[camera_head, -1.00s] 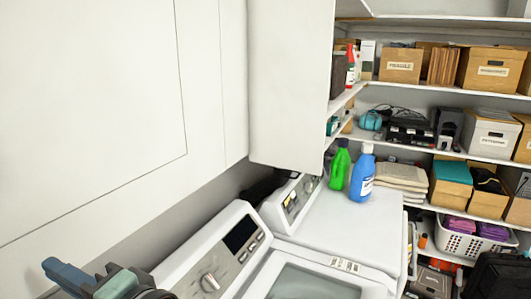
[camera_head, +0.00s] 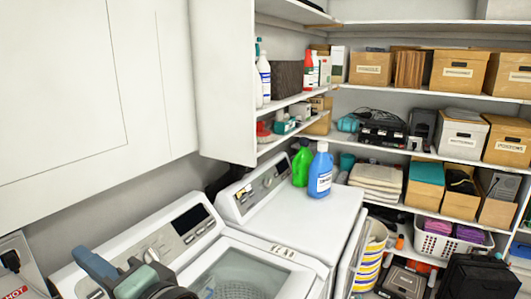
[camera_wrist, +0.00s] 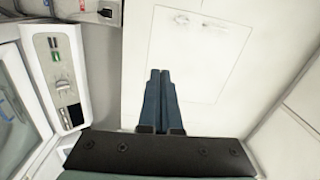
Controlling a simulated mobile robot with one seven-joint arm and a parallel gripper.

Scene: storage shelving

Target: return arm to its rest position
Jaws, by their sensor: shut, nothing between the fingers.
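My gripper (camera_wrist: 160,75) is in the wrist view. Its two dark blue fingers are together with nothing between them, in front of a white panel (camera_wrist: 194,45). Part of my arm (camera_head: 128,278) shows at the lower left of the head view, close to the front washing machine (camera_head: 140,240). The rest of the arm is out of frame.
A second white machine (camera_head: 320,225) stands behind the first, with a green bottle (camera_head: 302,165) and a blue bottle (camera_head: 320,175) on top. White cabinets (camera_head: 65,85) line the left. Shelves with boxes (camera_head: 460,72) and a white basket (camera_head: 435,243) fill the right.

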